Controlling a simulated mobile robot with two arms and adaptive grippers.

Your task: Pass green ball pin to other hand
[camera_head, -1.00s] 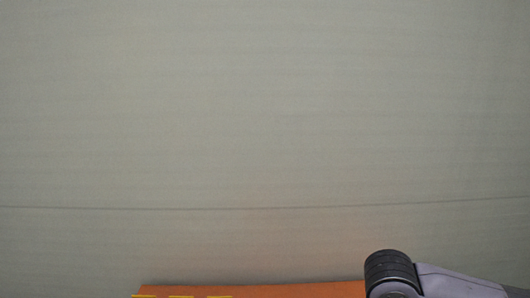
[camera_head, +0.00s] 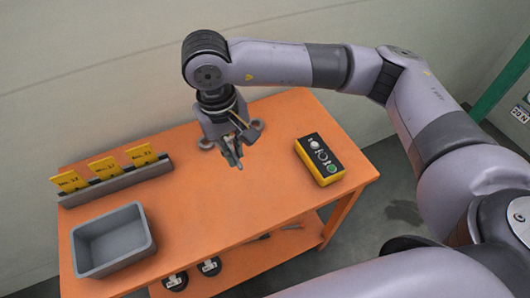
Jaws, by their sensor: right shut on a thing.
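My right gripper (camera_head: 232,155) hangs pointing down above the orange table, left of the yellow control box. It is shut on a small thin thing at its fingertips. A dull greenish tint shows there, which fits the green ball pin, but its ball and outline are too small and too covered by the fingers to make out. My left gripper is not in view.
The orange table (camera_head: 205,205) holds a grey bin (camera_head: 112,268) at front left, a rack (camera_head: 118,184) with yellow cards (camera_head: 104,168) behind it, and a yellow control box (camera_head: 331,178) on the right. The middle is clear. Black round items (camera_head: 175,281) sit below.

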